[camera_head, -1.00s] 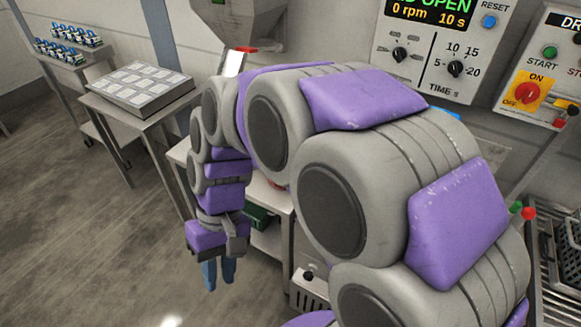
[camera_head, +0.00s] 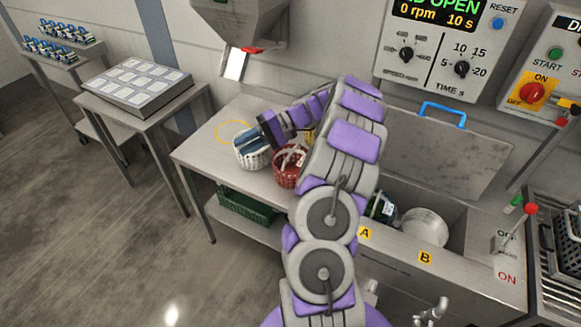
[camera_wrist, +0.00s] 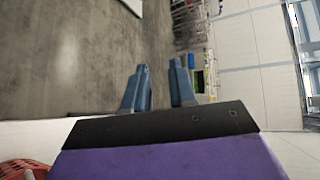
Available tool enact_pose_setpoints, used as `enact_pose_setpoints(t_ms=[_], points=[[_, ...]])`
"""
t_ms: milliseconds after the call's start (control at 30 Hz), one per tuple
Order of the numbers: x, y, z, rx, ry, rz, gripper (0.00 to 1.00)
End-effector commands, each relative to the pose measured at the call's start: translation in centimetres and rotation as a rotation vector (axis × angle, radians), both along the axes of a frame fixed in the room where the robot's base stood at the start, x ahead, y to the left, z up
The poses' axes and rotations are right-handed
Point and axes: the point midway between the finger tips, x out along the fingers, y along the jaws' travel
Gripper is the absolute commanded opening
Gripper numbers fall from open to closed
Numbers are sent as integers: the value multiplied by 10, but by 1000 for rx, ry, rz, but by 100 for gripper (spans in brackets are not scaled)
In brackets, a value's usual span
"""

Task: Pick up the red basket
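The red basket (camera_head: 287,179) stands upright on the steel table, partly hidden behind my arm in the head view. Its handle arches over the top. A bit of red basket (camera_wrist: 16,171) shows at the lower left corner of the wrist view. My gripper (camera_head: 246,140) points left with its blue fingers above the white basket (camera_head: 252,160), to the left of the red one. In the wrist view my gripper (camera_wrist: 159,66) has its two fingers apart with nothing between them. It is not touching the red basket.
A green crate (camera_head: 246,206) sits on the shelf below. A yellow ring (camera_head: 232,131) marks the table at left. A sink with a blue-handled lid (camera_head: 443,112) and a white cylinder (camera_head: 425,227) lies to the right. A side table holds a labelled tray (camera_head: 136,85).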

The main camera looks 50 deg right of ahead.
Motion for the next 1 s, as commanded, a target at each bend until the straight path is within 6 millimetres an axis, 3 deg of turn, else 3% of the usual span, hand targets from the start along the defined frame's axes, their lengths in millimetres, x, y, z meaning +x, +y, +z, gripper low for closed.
enact_pose_setpoints(t_ms=[33,100,300,500,600,767,867,1000], points=[[-3,-30,-12,20,-13,-54,25],[-9,-66,-25,35,-41,-124,25],[-49,-162,-70,55,-111,-309,25],[-106,-228,-109,25,-163,-459,25],[-130,-247,-123,9,-178,-506,25],[-150,-264,-137,-7,-188,-544,25],[-148,-265,-141,-9,-190,-550,25],[-129,-253,-145,-2,-191,-549,25]])
